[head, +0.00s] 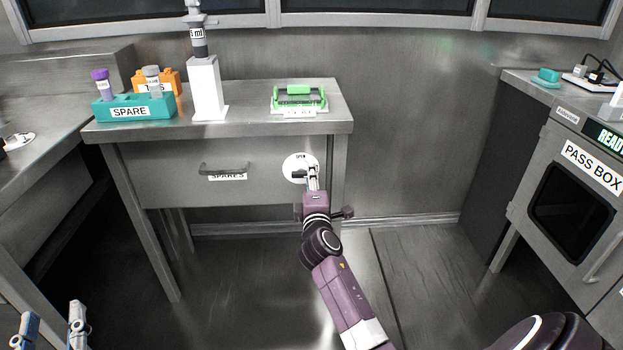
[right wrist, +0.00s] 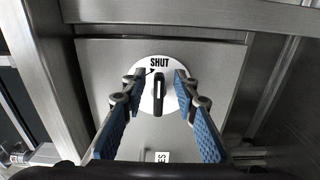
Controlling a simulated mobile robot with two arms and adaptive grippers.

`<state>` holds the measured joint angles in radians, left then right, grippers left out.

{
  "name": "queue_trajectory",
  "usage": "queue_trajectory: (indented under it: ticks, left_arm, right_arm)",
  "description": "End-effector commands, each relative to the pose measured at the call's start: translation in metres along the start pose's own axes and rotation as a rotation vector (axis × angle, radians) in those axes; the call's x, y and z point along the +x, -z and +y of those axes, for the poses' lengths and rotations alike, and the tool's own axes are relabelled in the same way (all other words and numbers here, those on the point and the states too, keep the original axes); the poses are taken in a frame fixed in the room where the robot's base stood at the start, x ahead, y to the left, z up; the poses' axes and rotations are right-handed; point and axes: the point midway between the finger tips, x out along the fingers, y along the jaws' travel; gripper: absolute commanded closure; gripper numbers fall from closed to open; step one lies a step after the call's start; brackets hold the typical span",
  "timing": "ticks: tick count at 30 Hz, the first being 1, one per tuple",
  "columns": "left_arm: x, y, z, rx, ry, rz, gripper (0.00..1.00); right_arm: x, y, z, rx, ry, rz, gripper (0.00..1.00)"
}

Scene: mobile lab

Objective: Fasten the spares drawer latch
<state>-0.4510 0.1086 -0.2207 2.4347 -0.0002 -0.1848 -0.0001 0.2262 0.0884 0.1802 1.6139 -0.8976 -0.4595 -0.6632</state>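The spares drawer (head: 160,175) is closed in the table front. Its latch has a white disc (head: 292,162) at the drawer's right; the lettering above the disc in the head view is too small to read surely. In the right wrist view the latch's black handle (right wrist: 158,98) lies in line with the word SHUT (right wrist: 159,62), its light mark toward that word. My right gripper (head: 305,173) is at the latch. Its blue-padded fingers stand apart on both sides of the handle, with gaps visible. My left gripper (head: 52,325) is open and empty at lower left, away from the table.
The drawer's bar handle (head: 224,169) sits above a SPARES label. On the tabletop are a teal SPARE rack (head: 132,107), a white stand (head: 207,90) and a green-handled item (head: 299,96). The pass box (head: 575,200) stands at right. Floor before the table is clear.

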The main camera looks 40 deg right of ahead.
Motion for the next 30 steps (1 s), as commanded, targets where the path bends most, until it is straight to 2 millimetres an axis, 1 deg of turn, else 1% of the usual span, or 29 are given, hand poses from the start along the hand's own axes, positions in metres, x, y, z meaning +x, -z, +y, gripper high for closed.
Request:
queue_trajectory:
  ticks: [5,8,18,21,25,30]
  left_arm:
    - [0.0,0.001,0.001,-0.001,-0.001,0.002,0.63]
    - [0.0,0.001,0.001,-0.001,-0.001,0.001,0.63]
    - [0.0,0.0,0.0,0.0,-0.001,0.001,0.63]
    - [0.0,0.0,0.0,0.0,-0.001,0.001,0.63]
    - [0.0,0.0,0.0,0.0,-0.001,0.001,0.63]
    - [0.0,0.0,0.0,0.0,-0.001,0.0,0.63]
  right_arm:
    - [-0.005,0.0,0.0,-0.001,0.0,0.001,0.72]
    - [-0.018,0.001,-0.001,-0.001,0.001,0.001,0.72]
    - [-0.088,0.0,-0.002,0.001,0.003,0.001,0.72]
    - [-0.104,0.0,-0.001,0.001,0.002,0.001,0.72]
    - [-0.116,0.0,-0.001,0.0,0.001,0.0,0.72]
    - [-0.12,0.0,0.0,0.0,0.0,0.0,0.72]
